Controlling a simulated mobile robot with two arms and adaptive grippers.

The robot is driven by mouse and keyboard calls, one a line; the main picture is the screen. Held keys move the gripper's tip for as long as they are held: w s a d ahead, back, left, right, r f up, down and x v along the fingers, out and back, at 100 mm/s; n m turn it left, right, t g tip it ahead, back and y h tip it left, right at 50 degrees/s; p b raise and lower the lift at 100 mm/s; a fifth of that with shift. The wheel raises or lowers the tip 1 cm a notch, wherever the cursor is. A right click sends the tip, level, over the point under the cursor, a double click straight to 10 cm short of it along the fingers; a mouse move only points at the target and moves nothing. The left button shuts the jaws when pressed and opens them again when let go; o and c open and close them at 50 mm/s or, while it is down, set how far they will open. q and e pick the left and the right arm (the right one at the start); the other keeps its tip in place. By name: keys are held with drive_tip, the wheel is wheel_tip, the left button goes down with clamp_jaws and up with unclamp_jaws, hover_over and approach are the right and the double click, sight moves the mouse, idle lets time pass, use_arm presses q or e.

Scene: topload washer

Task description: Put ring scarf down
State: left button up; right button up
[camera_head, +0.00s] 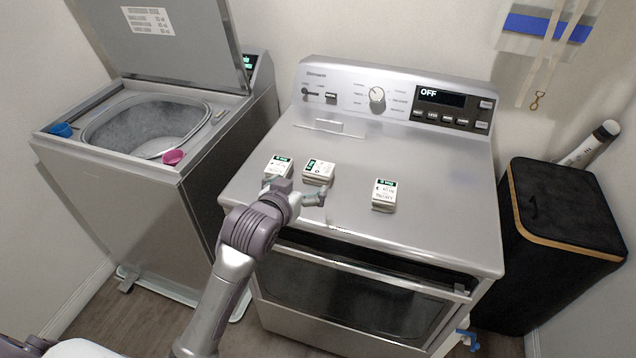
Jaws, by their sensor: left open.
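I cannot make out a ring scarf for certain in the head view. My left gripper (296,190) is open over the front part of the dryer top (420,170). No scarf shows between its fingers. Its fingers are close to two small white boxes with green labels, a left one (278,166) and a middle one (318,171). I cannot tell whether they touch. The gripper partly hides the left box. A third similar box (384,195) lies apart to the right. My right gripper is not in view.
The topload washer (190,185) stands open at left, with a blue item (62,130) and a pink item (173,157) on its rim. A black hamper (560,230) stands at right. Blue and beige items (548,27) hang on the wall. The dryer top's back right is clear.

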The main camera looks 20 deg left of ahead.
use_arm(q)
approach(317, 170)
drive_tip(key=x, duration=0.3)
drive_tip(key=shift+w+d+r+p, duration=0.2)
drive_tip(key=shift+w+r+p, duration=0.1)
drive_tip(key=shift+w, duration=0.15)
drive_tip(key=shift+w+f, duration=0.25)
drive_tip(key=shift+w, duration=0.1)
drive_tip(key=shift+w+f, duration=0.1)
drive_tip(key=shift+w, duration=0.2)
drive_tip(key=shift+w+f, duration=0.15)
drive_tip(key=shift+w, duration=0.1)
drive_tip(key=x, duration=0.2)
drive_tip(key=p+x, duration=0.1)
drive_tip(key=x, duration=0.1)
drive_tip(key=shift+a+f, duration=0.1)
drive_tip(key=shift+f, duration=0.2)
drive_tip(key=shift+w+f, duration=0.1)
drive_tip(key=shift+w, duration=0.05)
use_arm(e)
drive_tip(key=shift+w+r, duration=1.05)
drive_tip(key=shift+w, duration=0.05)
use_arm(q)
drive_tip(key=shift+c, duration=0.2)
